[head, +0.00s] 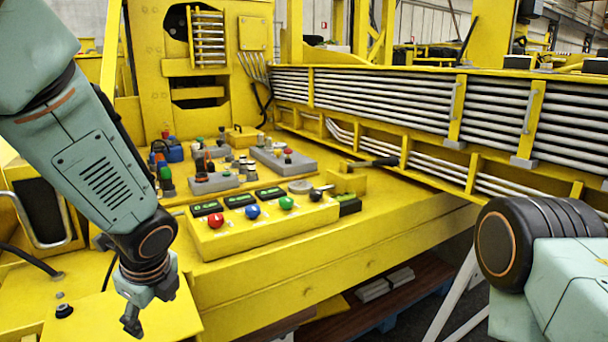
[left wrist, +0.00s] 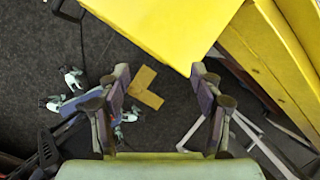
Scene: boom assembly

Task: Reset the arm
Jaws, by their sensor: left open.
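My left arm (head: 105,170) comes in from the left in the head view, and its gripper (head: 135,318) hangs pointing down in front of the yellow bench, left of the button box. In the left wrist view the two fingers of my left gripper (left wrist: 160,90) stand wide apart with nothing between them. Dark floor and the corner of a yellow panel (left wrist: 190,25) lie beyond the fingers. Part of my right arm (head: 545,250) shows at the lower right of the head view. Its gripper is out of the frame.
A yellow button box (head: 270,235) with red, blue and green knobs stands at the bench's front edge. Grey control blocks (head: 215,183) sit behind it. A yellow boom with grey pipes (head: 385,100) runs along the right. An orange-yellow bracket (left wrist: 147,87) shows below in the left wrist view.

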